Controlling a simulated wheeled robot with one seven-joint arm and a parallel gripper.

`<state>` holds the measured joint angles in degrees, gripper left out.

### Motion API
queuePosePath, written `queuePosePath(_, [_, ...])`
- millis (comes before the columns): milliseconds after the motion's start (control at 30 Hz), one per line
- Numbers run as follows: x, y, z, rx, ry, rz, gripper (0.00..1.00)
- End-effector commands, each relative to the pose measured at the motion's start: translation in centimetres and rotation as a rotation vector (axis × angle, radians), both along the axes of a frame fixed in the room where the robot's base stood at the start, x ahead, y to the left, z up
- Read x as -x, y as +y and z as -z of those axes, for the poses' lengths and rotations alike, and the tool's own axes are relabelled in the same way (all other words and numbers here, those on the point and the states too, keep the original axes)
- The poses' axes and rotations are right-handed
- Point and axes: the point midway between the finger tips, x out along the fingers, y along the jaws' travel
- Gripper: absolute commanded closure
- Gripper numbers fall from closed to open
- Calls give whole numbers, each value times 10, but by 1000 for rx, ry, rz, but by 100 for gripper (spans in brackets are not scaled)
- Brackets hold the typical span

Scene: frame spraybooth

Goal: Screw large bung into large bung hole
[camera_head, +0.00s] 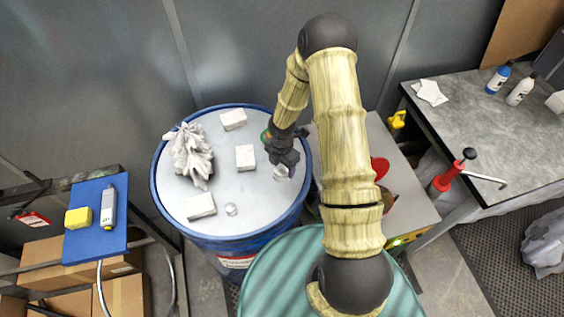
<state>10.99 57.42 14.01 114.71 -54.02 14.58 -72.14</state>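A blue drum (166,209) with a pale grey lid (226,178) stands at the centre left. My gripper (284,162) points down over the right part of the lid. A small pale bung-like piece (281,173) shows right below the fingertips. I cannot tell whether the fingers grip it, or whether it sits in a hole. Another small round metal bung-like piece (231,209) is near the lid's front edge. No open bung hole can be made out; my gripper and wrist hide part of the lid.
Crumpled white cloth (192,154) and several pale blocks (245,157) lie on the lid. A blue board (95,235) with a yellow sponge (78,218) is at left. A grey workbench (468,120) with bottles (520,91) is at right. A red-handled tool (452,171) stands beside it.

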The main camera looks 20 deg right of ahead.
Motion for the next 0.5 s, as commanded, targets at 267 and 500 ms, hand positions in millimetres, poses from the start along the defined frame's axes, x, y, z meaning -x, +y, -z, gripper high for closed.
queuePosePath(267, [0,0,1,0,0,2,56])
queuePosePath(500, [0,0,2,1,0,47,72])
